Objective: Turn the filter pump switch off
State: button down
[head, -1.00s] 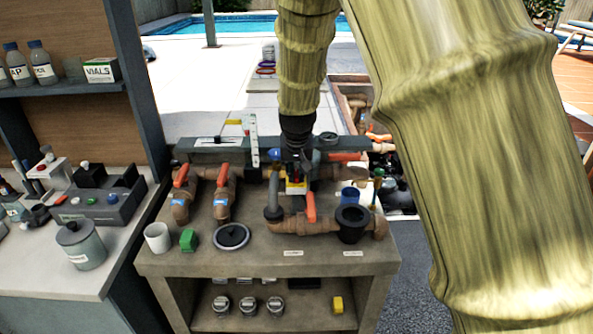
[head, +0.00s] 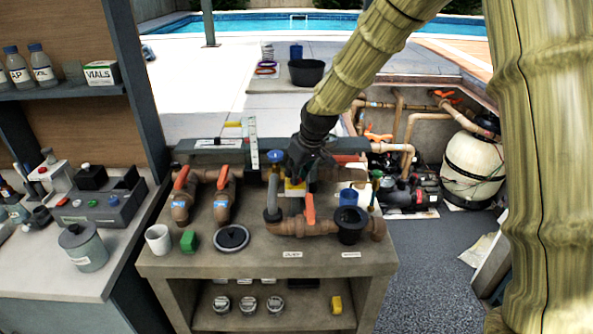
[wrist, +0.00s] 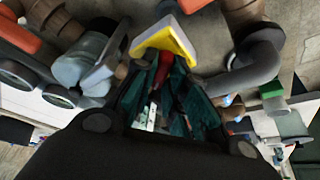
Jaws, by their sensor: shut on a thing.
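The switch box (head: 293,190), yellow with a pale body, sits among the pipes on the bench and is partly hidden by my gripper. In the wrist view, the yellow and white box (wrist: 178,42) is just beyond the fingertips, with a red knob (wrist: 163,70) between them. My gripper (wrist: 165,76) is shut on this red knob. In the head view, my dark gripper (head: 298,172) reaches down onto the box, and its fingertips are hard to make out. The knob's setting cannot be read.
Orange-handled valves (head: 222,195) and a grey elbow pipe (head: 272,195) crowd close by on the left. A black cup-shaped fitting (head: 351,224) and blue cup (head: 348,196) stand to the right. A pump (head: 410,190) and white tank (head: 470,165) stand beyond the bench.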

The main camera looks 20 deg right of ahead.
jog(key=n+y+p, duration=0.1)
jog(key=n, duration=0.2)
jog(key=n+g+y+p, duration=0.1)
jog(key=n, duration=0.2)
jog(key=shift+w+d, duration=0.15)
jog(key=shift+d, duration=0.05)
jog(key=shift+n+g+y+p, duration=0.5)
jog(key=shift+n+g, duration=0.4)
jog(key=shift+n, duration=1.3)
jog(key=c, duration=1.4)
grip_release()
jog(key=shift+f, duration=0.1)
jog(key=shift+c, duration=0.2)
jog(key=v, duration=1.2)
jog(key=shift+w, duration=0.15)
jog(key=shift+a, duration=0.1)
